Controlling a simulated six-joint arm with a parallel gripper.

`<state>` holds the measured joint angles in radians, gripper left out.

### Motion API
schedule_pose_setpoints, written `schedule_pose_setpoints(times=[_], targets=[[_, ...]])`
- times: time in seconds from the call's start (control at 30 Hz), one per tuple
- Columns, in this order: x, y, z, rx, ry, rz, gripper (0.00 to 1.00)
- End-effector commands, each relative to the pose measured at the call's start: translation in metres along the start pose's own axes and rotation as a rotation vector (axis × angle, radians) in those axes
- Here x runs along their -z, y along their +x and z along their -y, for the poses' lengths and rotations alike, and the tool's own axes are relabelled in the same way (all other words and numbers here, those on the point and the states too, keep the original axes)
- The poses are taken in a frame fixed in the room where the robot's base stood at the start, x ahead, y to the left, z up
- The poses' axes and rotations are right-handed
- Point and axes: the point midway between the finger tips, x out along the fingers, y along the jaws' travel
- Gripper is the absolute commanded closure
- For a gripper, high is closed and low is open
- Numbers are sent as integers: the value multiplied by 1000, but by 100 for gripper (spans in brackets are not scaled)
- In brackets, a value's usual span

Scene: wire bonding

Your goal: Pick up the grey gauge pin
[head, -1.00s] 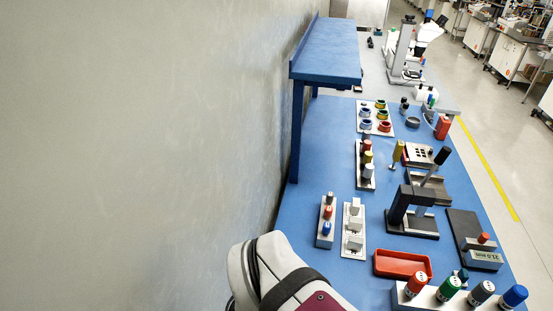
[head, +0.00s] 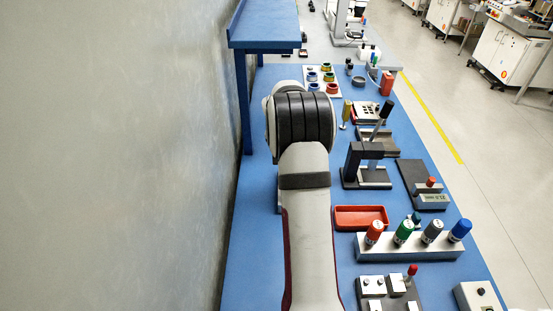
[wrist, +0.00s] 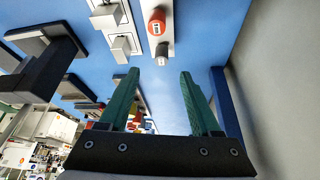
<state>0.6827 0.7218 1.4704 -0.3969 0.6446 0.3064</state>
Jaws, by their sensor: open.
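The grey gauge pin (wrist: 162,59) shows in the wrist view as a small grey cylinder on a pale narrow rack (wrist: 152,45), beside a larger-looking red pin (wrist: 156,20). My gripper (wrist: 160,74) is open, with its two green fingers apart and nothing between them. In the wrist picture the grey pin appears just beyond the fingertips, roughly centred between them. I cannot tell the distance to it. In the head view my arm hides this rack and the gripper.
White blocks (wrist: 120,48) stand left of the rack in the wrist view. In the head view a blue shelf (head: 265,27) stands at the wall. A black press (head: 366,165), a red tray (head: 360,217) and a silver stand (head: 410,245) of coloured handles lie to the right.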

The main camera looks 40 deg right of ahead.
Motion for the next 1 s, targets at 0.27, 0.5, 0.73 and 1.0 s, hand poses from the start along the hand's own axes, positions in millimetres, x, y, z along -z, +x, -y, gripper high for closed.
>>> schedule_pose_setpoints(times=[0.27, 0.5, 0.73, 1.0], targets=[[0, 46, 1, 0, 1, 3, 36], [2, 84, 2, -1, 1, 2, 36], [2, 85, 2, -1, 0, 1, 39], [2, 84, 2, -1, 0, 1, 88]])
